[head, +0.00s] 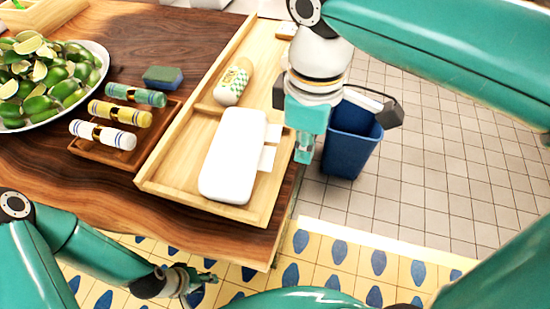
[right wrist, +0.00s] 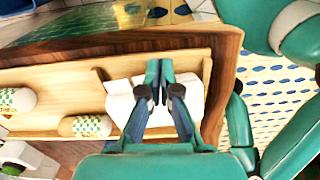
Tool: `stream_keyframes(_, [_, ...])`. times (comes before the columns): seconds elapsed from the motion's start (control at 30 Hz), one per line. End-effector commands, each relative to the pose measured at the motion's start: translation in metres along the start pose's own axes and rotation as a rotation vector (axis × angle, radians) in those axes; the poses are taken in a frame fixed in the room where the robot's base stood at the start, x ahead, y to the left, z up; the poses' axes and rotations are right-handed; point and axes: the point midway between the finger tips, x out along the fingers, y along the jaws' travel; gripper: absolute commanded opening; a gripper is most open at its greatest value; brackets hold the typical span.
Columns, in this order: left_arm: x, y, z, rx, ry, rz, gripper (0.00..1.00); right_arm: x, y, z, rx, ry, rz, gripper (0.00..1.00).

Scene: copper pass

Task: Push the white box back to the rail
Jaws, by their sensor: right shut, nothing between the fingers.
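The white box (head: 233,155), with rounded corners, lies flat in the near part of a pale wooden tray (head: 222,207). Two small white pieces (head: 267,158) show at its right side. The tray's raised left edge (head: 180,125) may be the rail; a gap lies between it and the box. My right gripper (head: 304,155) is shut and empty, pointing down to the right of the box, near the tray's right edge. In the right wrist view its fingers (right wrist: 158,70) overlap the box (right wrist: 122,105); contact cannot be told. My left gripper (head: 205,282) is low, off the table's front; its jaws are unclear.
A patterned white-topped bottle (head: 234,82) lies beyond a divider in the tray. A small rack of rolled items (head: 126,115), a sponge (head: 163,77) and a plate of limes (head: 95,50) are left. A blue bin (head: 350,145) stands on the floor at right.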

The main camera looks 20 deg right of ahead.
Motion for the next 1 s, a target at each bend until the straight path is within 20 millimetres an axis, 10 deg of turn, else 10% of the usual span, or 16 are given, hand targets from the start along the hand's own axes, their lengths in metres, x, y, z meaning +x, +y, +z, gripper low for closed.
stream_keyframes(0.47, [0.006, -0.002, 0.000, 0.000, 0.001, 0.000, 0.40, 0.092, 0.000, 0.000, -0.004, -0.006, -0.004, 0.00])
stream_keyframes(1.0, [-0.007, 0.002, 0.000, 0.000, 0.001, 0.000, 0.40, 0.089, -0.001, -0.042, -0.005, 0.000, -0.001, 0.00])
